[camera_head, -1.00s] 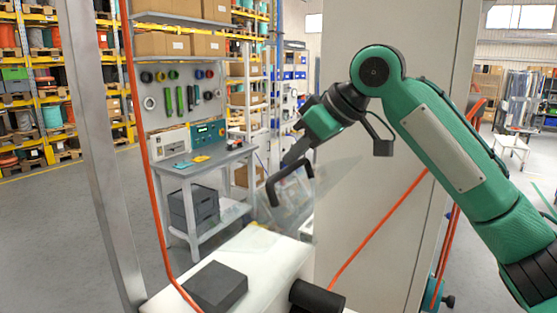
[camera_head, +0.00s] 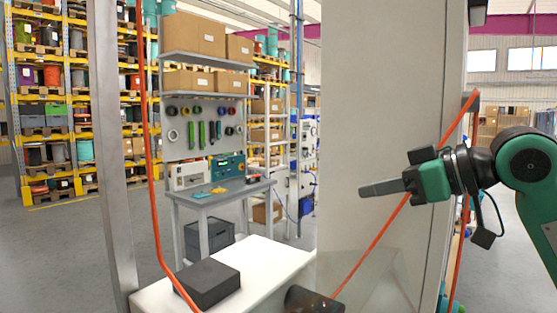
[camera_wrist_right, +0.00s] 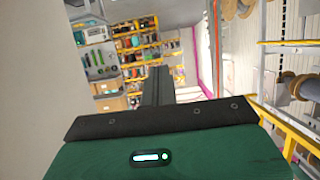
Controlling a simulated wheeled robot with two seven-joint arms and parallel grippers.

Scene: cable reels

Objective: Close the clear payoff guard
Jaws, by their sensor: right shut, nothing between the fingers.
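The clear payoff guard (camera_head: 375,283) shows as a faint see-through panel low in the head view, in front of the pale cabinet and right of the white ledge. Its lower part runs out of the picture, and its black handle does not show. My right gripper (camera_head: 364,190) is in front of the cabinet, above the guard and apart from it, pointing left. Its grey fingers are shut and empty. In the right wrist view the shut dark fingers (camera_wrist_right: 157,82) point away into the room. My left gripper is not in view.
A pale cabinet (camera_head: 385,120) stands behind my right gripper. An orange cable (camera_head: 375,243) runs diagonally across it; another hangs at left. A dark block (camera_head: 207,284) and a black cylinder (camera_head: 312,300) are at the white ledge (camera_head: 268,262). A grey post (camera_head: 112,160) stands at left.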

